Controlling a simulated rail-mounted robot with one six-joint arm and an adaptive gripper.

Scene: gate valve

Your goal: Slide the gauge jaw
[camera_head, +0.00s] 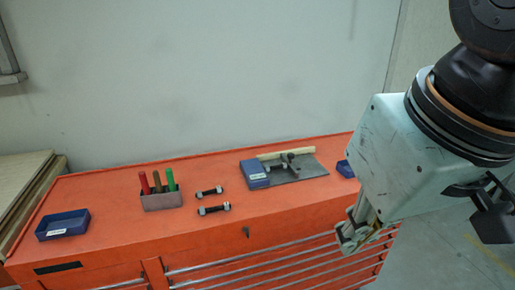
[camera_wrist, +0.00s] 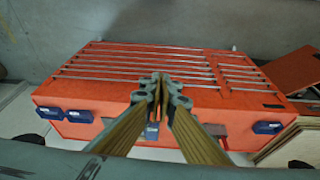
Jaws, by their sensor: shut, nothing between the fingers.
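The gauge is on the red cabinet top, right of its middle. It has a dark flat plate (camera_head: 308,172), a blue block (camera_head: 254,174) at its left end and a pale wooden strip (camera_head: 286,152) along the back. A small dark jaw-like piece with a short upright post (camera_head: 290,158) stands on the plate; its exact shape is too small to tell. My gripper (camera_head: 350,236) is at the cabinet's front right edge, right of and nearer than the gauge, apart from it. In the wrist view my gripper (camera_wrist: 160,84) is shut and empty, and its fingers hide part of the cabinet.
A holder (camera_head: 162,201) with red, brown and green handles stands left of the gauge. Two bolts (camera_head: 209,192) (camera_head: 214,209) lie between them. Blue trays sit at the far left (camera_head: 62,225) and right (camera_head: 345,168). Silver rails (camera_wrist: 140,68) line the cabinet front.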

